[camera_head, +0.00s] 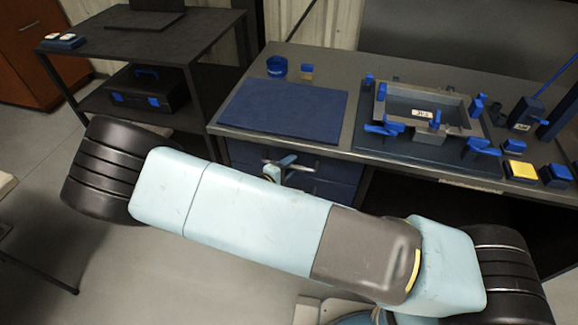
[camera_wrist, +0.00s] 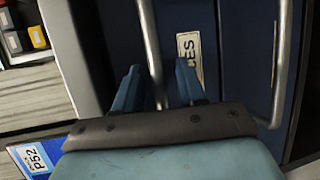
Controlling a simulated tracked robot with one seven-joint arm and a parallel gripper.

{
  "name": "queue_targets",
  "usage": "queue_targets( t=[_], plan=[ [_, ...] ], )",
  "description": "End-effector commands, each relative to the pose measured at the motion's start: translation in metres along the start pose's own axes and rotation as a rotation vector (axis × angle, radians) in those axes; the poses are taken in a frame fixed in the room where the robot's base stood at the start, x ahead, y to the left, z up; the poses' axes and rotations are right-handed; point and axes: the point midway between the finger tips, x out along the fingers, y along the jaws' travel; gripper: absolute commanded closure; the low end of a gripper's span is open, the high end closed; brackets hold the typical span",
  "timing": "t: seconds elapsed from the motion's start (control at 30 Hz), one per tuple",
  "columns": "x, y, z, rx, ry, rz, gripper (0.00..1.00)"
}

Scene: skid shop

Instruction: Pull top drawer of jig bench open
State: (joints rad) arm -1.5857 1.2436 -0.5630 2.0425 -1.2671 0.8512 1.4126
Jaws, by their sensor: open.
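The jig bench (camera_head: 225,125) stands ahead, with dark blue drawers under its left part. The top drawer's front (camera_head: 240,152) is partly hidden by my arm and looks flush with the bench. My gripper (camera_head: 280,166) is at this drawer front. In the wrist view, my gripper (camera_wrist: 158,80) is open, with one finger on each side of a grey bar handle (camera_wrist: 150,40). I cannot tell whether either finger touches the bar. A pale label (camera_wrist: 188,58) ending in "ES" is on the blue front beside the handle.
A second bar handle (camera_wrist: 282,60) lies to the right in the wrist view. The bench top holds a blue mat (camera_head: 285,108) and a grey tray-shaped fixture (camera_head: 420,105) with blue clamps. A dark shelf unit (camera_head: 150,45) stands left.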

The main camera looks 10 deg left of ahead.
Motion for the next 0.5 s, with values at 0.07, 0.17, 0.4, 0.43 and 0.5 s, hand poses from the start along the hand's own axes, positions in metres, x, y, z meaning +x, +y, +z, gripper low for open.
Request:
queue_targets(
  t=[0.07, 0.17, 0.4, 0.43, 0.5],
  plan=[
    [0.0004, -0.0001, -0.0001, 0.0, 0.0, 0.0, 0.6],
    [0.0003, 0.0, 0.0, 0.0, 0.0, 0.0, 0.6],
    [0.0002, 0.0, 0.0, 0.0, 0.0, 0.0, 0.78],
    [0.0002, 0.0, 0.0, 0.0, 0.0, 0.0, 0.81],
    [0.0002, -0.0001, 0.0, 0.0, 0.0, 0.0, 0.88]
  ],
)
